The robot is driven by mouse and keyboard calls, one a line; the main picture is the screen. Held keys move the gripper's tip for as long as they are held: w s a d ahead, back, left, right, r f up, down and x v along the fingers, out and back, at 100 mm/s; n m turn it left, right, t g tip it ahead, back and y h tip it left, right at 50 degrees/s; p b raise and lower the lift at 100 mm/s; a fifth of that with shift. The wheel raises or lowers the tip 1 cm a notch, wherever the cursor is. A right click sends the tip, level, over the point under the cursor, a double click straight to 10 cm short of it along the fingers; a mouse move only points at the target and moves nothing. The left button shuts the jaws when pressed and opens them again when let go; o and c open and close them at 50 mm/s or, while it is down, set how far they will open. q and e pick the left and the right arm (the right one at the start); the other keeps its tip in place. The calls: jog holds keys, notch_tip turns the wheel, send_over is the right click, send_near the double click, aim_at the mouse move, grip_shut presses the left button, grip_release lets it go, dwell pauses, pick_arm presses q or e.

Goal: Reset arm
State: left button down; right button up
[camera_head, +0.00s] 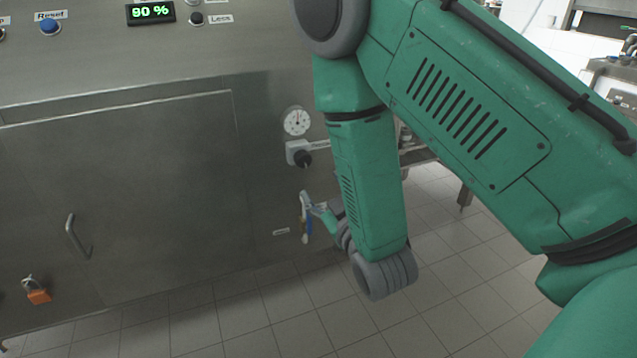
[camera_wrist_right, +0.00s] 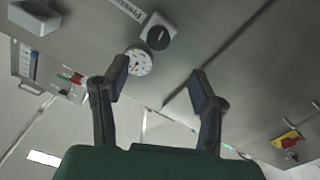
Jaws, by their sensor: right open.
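My right arm reaches in from the right in the head view and bends down in front of the steel machine (camera_head: 150,180). My right gripper (camera_head: 306,217) shows small at the end of that arm, beside the machine front and below the dial and knob. In the right wrist view, the right gripper (camera_wrist_right: 160,85) has its two dark fingers with blue pads spread apart, with nothing between them. The wrist joint partly hides the gripper's base in the head view. My left gripper is not in view.
The machine front carries a round dial gauge (camera_head: 297,121), a black knob (camera_head: 302,158), a blue Reset button (camera_head: 50,27), a display (camera_head: 151,12) reading 80 %, a door handle (camera_head: 76,236) and an orange padlock (camera_head: 39,296). Tiled floor (camera_head: 270,325) lies clear below.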

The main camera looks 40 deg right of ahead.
dwell(0.4)
jog(key=s+a+f+g+y+p, duration=0.1)
jog(key=s+f+g, duration=0.3)
jog(key=f, duration=0.4)
jog(key=s+a+f+g+y+p, duration=0.1)
jog(key=s+a+f+g, duration=0.1)
jog(key=s+f+g, duration=0.35)
jog(key=s+a+f+g+y, duration=0.1)
jog(key=s+f+g, duration=0.2)
jog(key=s, duration=0.6)
jog(key=s+a+f+m+g+y+p, duration=0.1)
jog(key=s+f+g, duration=0.3)
jog(key=s+f, duration=0.4)
jog(key=shift+s+a+f+m, duration=0.15)
jog(key=shift+s+a+m, duration=0.2)
jog(key=shift+a, duration=0.2)
jog(key=shift+g, duration=0.25)
